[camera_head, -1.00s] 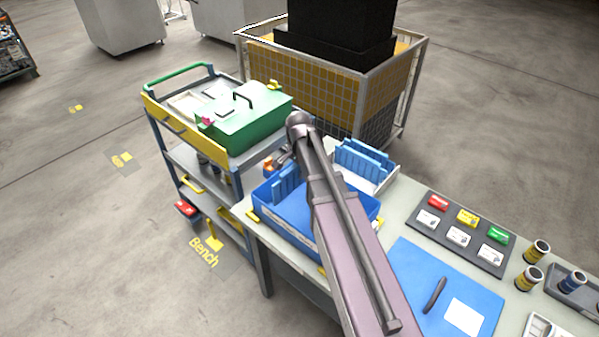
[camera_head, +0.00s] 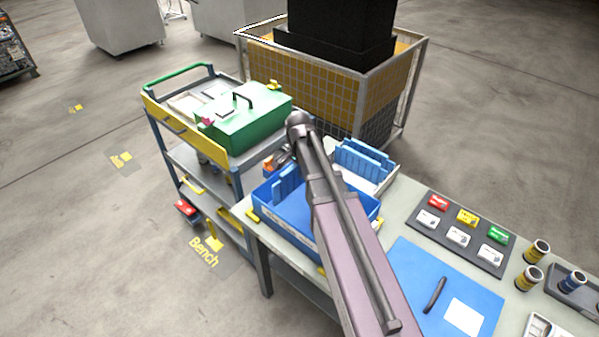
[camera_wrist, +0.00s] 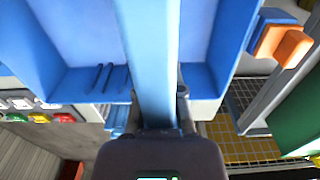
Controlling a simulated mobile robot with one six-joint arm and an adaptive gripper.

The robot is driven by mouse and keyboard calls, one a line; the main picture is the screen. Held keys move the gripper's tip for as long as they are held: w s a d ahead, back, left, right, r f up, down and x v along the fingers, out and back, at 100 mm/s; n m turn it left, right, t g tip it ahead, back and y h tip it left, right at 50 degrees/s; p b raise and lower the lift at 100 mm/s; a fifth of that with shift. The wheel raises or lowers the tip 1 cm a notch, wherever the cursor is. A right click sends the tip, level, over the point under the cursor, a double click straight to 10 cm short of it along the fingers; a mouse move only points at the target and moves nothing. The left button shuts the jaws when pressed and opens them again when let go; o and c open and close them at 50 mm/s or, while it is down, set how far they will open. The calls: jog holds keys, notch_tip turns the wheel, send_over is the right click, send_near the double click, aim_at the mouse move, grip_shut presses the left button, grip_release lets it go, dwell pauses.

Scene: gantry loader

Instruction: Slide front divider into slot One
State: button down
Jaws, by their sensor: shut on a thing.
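My gripper (camera_wrist: 160,100) is shut on a light blue divider (camera_wrist: 150,40), which runs up the middle of the wrist view between its fingers. The blue bin (camera_wrist: 60,20) lies below and around the divider; its wall is close to the fingers. Dark upright ribs (camera_wrist: 103,78) show on the bin wall left of the divider. In the head view the divider (camera_head: 286,184) stands upright at the left end of the blue bin (camera_head: 310,247) on the bench. My arm hides part of the bin. I cannot tell whether the divider's lower edge is in a slot.
A white tray with blue dividers (camera_head: 362,160) stands behind the bin. An orange part (camera_wrist: 290,46) is beside the bin. A green case (camera_head: 245,120) sits on the trolley at left. A label board (camera_head: 460,234) and a blue mat (camera_head: 415,265) lie at right.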

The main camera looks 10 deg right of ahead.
aim_at(299, 185)
jog(key=shift+f+b, duration=6.25)
grip_release()
jog(key=shift+r, duration=0.1)
jog(key=shift+r+p, duration=3.45)
jog(key=shift+p, duration=0.1)
